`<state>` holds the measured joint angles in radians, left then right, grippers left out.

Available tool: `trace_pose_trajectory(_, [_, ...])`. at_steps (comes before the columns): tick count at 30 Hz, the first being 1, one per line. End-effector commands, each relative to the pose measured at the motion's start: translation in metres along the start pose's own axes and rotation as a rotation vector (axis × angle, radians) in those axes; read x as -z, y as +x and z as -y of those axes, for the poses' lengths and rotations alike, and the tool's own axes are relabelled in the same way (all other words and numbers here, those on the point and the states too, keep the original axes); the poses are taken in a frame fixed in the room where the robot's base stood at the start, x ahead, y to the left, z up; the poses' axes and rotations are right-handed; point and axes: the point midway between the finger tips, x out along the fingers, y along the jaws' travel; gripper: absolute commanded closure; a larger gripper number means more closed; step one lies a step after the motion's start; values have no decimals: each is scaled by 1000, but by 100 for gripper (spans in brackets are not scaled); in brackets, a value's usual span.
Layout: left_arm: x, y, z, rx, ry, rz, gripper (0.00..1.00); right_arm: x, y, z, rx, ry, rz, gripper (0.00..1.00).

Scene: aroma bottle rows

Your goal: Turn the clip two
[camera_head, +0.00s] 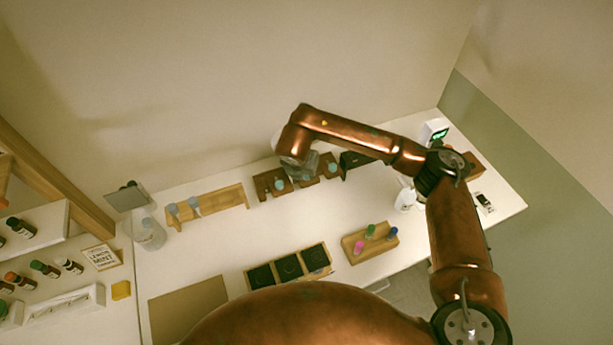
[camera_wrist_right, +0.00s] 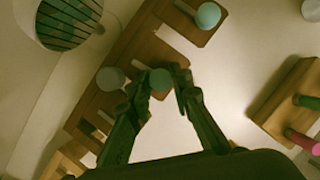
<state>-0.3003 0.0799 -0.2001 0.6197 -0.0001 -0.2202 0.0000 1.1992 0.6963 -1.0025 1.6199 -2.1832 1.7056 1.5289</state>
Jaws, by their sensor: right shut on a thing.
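Dark wooden clip stands with round teal knobs stand in a row along the back of the white table; a left one (camera_head: 264,186) and a right one (camera_head: 329,166) show in the head view. My right gripper (camera_head: 303,174) is down at this row, partly hiding the middle. In the wrist view the right gripper (camera_wrist_right: 168,90) has its fingertips closed about a teal round knob (camera_wrist_right: 160,79) on the wooden stand (camera_wrist_right: 137,48). A greyer knob (camera_wrist_right: 110,78) is just left of it and another teal knob (camera_wrist_right: 207,15) lies farther up. My left gripper is not in view.
A light wooden rack (camera_head: 208,206) is left of the row. A wooden block (camera_head: 357,248) with coloured pegs and a tray of black squares (camera_head: 316,257) lie nearer. A white bottle (camera_head: 404,199) stands right. The table's middle is clear.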

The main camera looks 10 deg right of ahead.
Motion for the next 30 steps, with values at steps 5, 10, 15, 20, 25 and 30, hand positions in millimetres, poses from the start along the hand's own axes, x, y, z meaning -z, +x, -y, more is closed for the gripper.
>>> trace_pose_trajectory(5, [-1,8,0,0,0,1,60,-1,0,-1,26,67,2,100])
trace_pose_trajectory(10, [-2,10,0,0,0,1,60,-2,-1,-2,37,98,3,100])
trace_pose_trajectory(15, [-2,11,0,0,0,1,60,-2,-2,-1,42,108,3,100])
trace_pose_trajectory(20, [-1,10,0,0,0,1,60,-2,-2,-1,42,108,3,100])
trace_pose_trajectory(25, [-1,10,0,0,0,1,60,-2,-2,-1,41,108,2,79])
trace_pose_trajectory(30, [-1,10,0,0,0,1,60,-1,-1,-1,42,107,1,67])
